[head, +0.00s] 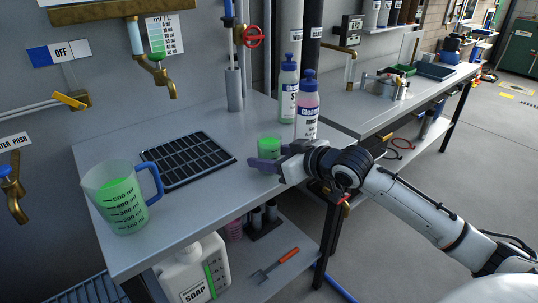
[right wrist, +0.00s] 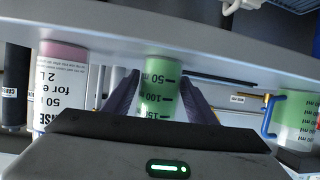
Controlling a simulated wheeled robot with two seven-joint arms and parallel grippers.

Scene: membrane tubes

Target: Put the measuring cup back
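The small clear measuring cup (head: 269,147) with green liquid stands upright at the right part of the near bench. My left gripper is not in view.
A large jug (head: 122,200) with a blue handle stands at the bench's left. A black grid mat (head: 187,160) lies between jug and cup. Pink (head: 307,112) and green (head: 288,92) bottles stand close behind the cup. Bare bench lies in front of the mat.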

